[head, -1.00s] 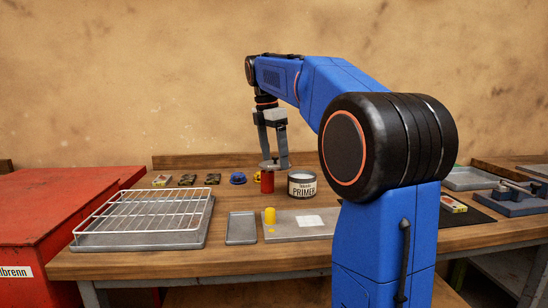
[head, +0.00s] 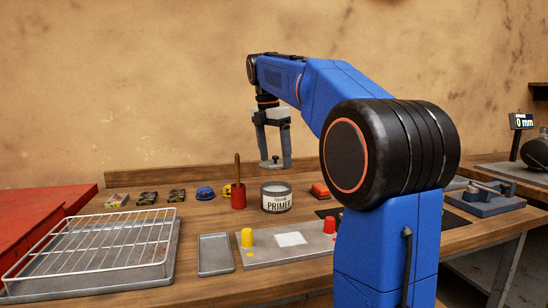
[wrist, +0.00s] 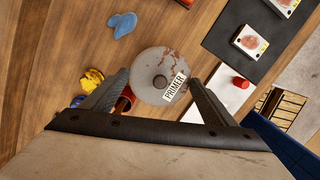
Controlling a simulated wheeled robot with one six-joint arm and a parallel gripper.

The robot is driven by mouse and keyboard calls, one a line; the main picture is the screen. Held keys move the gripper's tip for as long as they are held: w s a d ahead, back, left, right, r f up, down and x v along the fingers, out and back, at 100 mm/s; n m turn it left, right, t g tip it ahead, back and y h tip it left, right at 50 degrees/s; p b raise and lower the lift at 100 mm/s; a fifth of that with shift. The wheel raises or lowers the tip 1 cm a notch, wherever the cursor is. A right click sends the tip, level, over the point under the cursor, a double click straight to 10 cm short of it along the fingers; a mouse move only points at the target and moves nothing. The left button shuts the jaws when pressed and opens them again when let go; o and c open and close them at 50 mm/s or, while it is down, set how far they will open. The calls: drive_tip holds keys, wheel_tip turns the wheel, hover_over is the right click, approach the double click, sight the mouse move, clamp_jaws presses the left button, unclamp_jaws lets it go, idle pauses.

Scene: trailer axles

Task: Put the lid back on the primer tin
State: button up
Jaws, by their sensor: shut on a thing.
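The primer tin (head: 276,203) stands upright on the bench with its label facing me; its top is uncovered and shows grey inside. In the wrist view, the lid (wrist: 150,65) shows rust stains between the fingers (wrist: 160,80). A PRIMER label (wrist: 175,87) shows at its lower right; I cannot tell whether it is on the lid or the tin. The lid hides most of the tin there.
A red cup (head: 238,200) with a brown upright handle stands just left of the tin. A red-orange item (head: 320,190) lies to its right. In front are a grey plate (head: 265,254) with yellow and red pieces, a small tray (head: 215,262) and a wire rack (head: 95,245).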

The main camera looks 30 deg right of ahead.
drive_tip(key=shift+d+f, duration=0.1)
drive_tip(key=shift+f, duration=3.05)
drive_tip(key=shift+f, duration=0.15)
drive_tip(key=o, duration=1.1)
drive_tip(key=shift+r, duration=3.5)
